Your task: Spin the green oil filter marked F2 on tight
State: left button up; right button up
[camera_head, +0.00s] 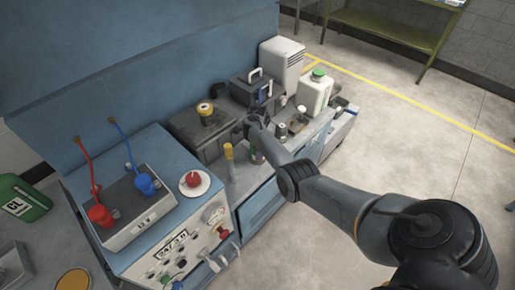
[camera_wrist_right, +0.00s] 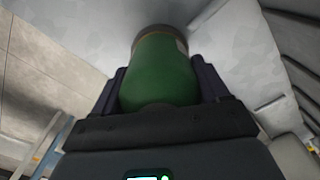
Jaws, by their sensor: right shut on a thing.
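The green oil filter (camera_wrist_right: 163,75) fills the middle of the right wrist view. My right gripper (camera_wrist_right: 160,92) is shut on it, with a dark finger on each side of its body. The filter's far end has a brownish-grey rim close to a pale grey surface; whether it touches that surface I cannot tell. No F2 mark shows on the visible side. In the head view my right gripper (camera_head: 256,140) is at the bench, and the arm and wrist hide most of the filter. My left gripper is not in view.
A yellow-handled tool (camera_head: 228,151) stands just left of my right gripper. A yellow-topped part (camera_head: 205,109) sits on a dark block behind. A white bottle with a green cap (camera_head: 314,94) stands to the right. A control box (camera_head: 125,215) with red and blue fittings is at left.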

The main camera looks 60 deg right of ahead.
jog(key=shift+m, duration=0.4)
jog(key=m+b, duration=0.1)
jog(key=m, duration=0.2)
jog(key=shift+f, duration=0.1)
jog(key=shift+m, duration=1.1)
jog(key=m+b, duration=0.1)
jog(key=m, duration=0.2)
jog(key=shift+f+b, duration=0.1)
jog(key=shift+b, duration=0.3)
jog(key=shift+m+b, duration=0.35)
jog(key=shift+m, duration=0.65)
